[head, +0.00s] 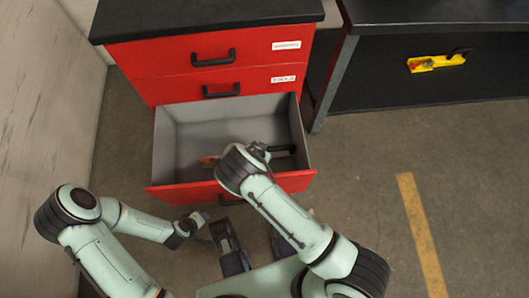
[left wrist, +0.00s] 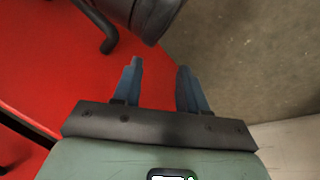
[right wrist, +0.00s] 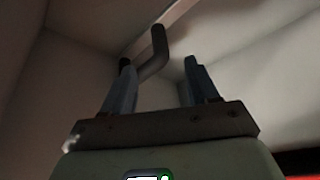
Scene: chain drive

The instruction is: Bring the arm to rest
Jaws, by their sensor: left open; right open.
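My left gripper (head: 203,215) is in front of the open red drawer (head: 160,196), low and near its front panel. In the left wrist view its two fingers (left wrist: 157,88) are apart with nothing between them. The red front and a black handle (left wrist: 105,35) lie beyond. My right arm reaches over the drawer, and its gripper (head: 258,150) is inside it, partly hidden by the wrist. In the right wrist view its fingers (right wrist: 158,85) are apart; a dark bent rod (right wrist: 156,50) shows beyond them. I cannot tell whether they touch it.
An orange item (head: 208,160) and a dark item (head: 283,150) lie in the drawer, partly hidden. Two shut drawers with black handles (head: 213,57) are above. The floor at the right is clear.

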